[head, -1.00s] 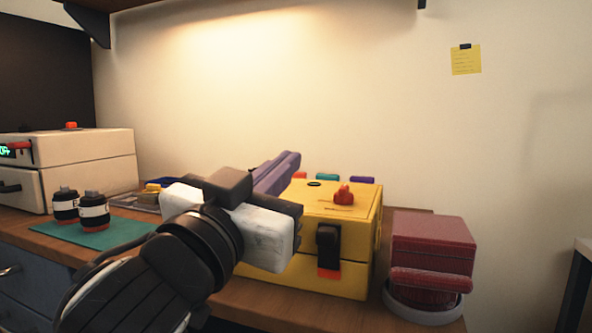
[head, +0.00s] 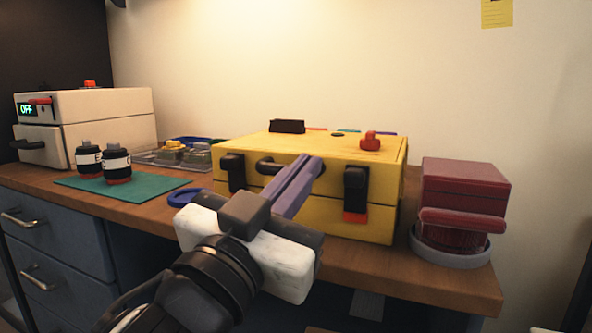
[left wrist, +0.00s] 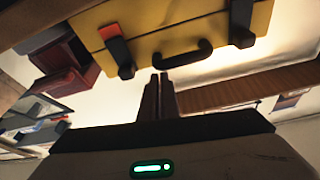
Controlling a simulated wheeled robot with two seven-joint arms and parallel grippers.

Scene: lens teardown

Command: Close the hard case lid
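The yellow hard case (head: 335,150) stands on the wooden bench with its lid lying down flat on the body. Its front carries a black handle (head: 268,166), a left black latch (head: 232,172) and a right black latch (head: 356,190) with a red lower end. A red knob (head: 370,140) sits on top. My left gripper (head: 312,162) is in front of the case, its two purple fingers together with nothing visible between them. In the left wrist view the fingertips (left wrist: 160,77) show just apart from the handle (left wrist: 185,58). My right gripper is not in view.
A dark red box (head: 465,185) in a grey round tray (head: 450,250) stands close right of the case. Two small jars (head: 117,165) stand on a green mat (head: 135,188) at left, near a cream device (head: 85,125) reading OFF.

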